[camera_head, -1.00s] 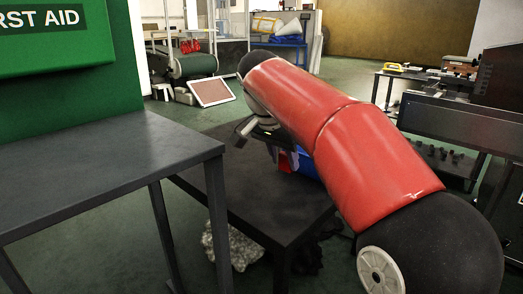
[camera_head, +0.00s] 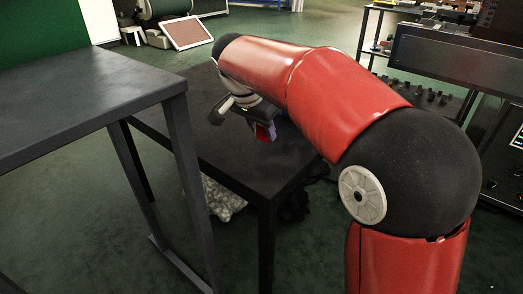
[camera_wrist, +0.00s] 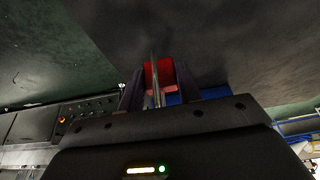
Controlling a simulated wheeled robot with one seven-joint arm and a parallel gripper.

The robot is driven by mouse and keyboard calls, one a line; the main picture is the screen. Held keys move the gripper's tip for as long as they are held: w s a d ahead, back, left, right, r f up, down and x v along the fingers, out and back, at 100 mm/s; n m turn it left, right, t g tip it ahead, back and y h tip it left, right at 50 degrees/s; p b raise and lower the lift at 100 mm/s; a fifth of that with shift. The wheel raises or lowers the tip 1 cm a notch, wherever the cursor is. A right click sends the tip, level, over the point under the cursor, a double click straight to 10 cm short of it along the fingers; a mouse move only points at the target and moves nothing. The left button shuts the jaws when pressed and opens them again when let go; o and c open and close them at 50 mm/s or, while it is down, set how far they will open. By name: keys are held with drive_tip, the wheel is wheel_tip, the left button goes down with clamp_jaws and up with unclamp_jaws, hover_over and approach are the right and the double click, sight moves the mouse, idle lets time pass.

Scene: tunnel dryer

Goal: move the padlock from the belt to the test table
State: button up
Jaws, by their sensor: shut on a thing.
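My gripper (camera_head: 263,131) is over a low dark table (camera_head: 225,152), with its jaws pointing down. It is shut on the red padlock (camera_wrist: 165,72), which shows between the fingers in the wrist view, with a thin metal bar in front of it. In the head view only a small red piece shows at the jaws, partly hidden by my arm. I cannot tell whether the padlock touches the low table. A taller dark table (camera_head: 75,105) stands at the left. I cannot tell which of them is the test table. The belt is not clearly identifiable.
A grey crumpled heap (camera_head: 222,197) lies under the low table. A tilted framed panel (camera_head: 185,33) and a small white stool (camera_head: 134,36) are at the back. A dark console (camera_head: 440,65) stands at the right. Green floor is open behind the low table.

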drive_tip(key=shift+f+b, duration=0.45)
drive_tip(key=shift+f, duration=2.25)
drive_tip(key=shift+f, duration=0.2)
drive_tip(key=o, duration=1)
drive_tip(key=p+v, duration=0.2)
drive_tip(key=v, duration=1)
drive_tip(key=shift+r, duration=0.2)
